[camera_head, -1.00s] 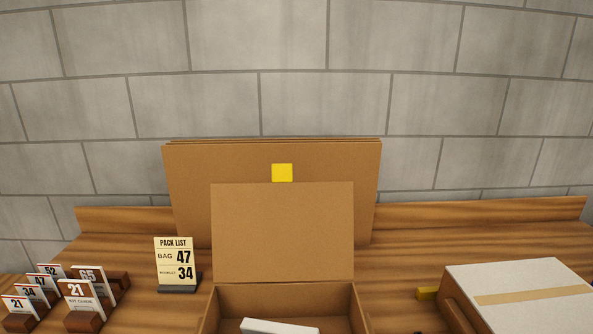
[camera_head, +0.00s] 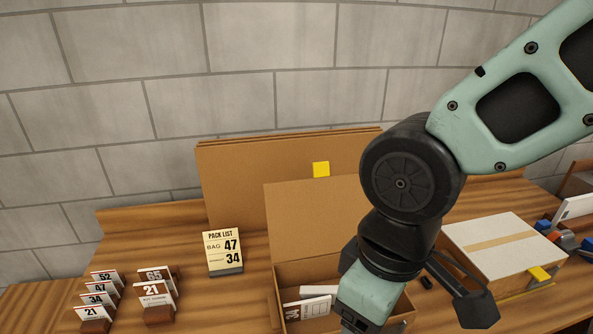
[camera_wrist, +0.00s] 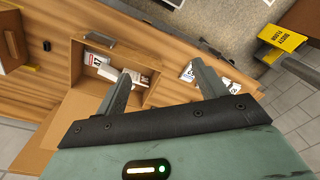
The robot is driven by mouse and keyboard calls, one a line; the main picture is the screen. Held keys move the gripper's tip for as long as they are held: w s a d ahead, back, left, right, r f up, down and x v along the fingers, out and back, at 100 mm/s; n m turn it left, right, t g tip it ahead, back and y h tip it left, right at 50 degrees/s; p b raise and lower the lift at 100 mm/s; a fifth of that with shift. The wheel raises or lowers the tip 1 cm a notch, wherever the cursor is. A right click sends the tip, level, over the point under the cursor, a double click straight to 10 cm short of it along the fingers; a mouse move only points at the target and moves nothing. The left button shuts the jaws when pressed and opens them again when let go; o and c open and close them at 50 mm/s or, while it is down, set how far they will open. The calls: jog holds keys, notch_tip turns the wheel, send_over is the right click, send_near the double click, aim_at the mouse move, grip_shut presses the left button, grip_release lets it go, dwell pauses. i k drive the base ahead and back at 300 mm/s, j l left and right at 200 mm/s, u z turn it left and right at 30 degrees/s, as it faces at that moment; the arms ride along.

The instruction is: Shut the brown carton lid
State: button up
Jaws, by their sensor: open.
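The brown carton (camera_head: 284,288) stands open on the wooden table, with white printed items (camera_head: 308,308) inside. Its brown lid (camera_head: 305,215) stands raised at the back, with a yellow tab (camera_head: 321,169) at its top edge. My arm covers the right part of carton and lid in the head view. In the wrist view my gripper (camera_wrist: 163,85) is open and empty, its two fingers apart. The carton (camera_wrist: 77,62) shows beyond the left finger there, with its contents visible. My fingertips are not clearly seen in the head view.
A pack list stand (camera_head: 223,250) is left of the carton, with several numbered cards (camera_head: 100,295) further left. A white-topped box (camera_head: 505,245) with a yellow tab stands to the right. Brown cardboard sheets (camera_head: 235,180) lean behind the lid.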

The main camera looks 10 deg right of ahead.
aim_at(319, 215)
jog(key=i, duration=0.85)
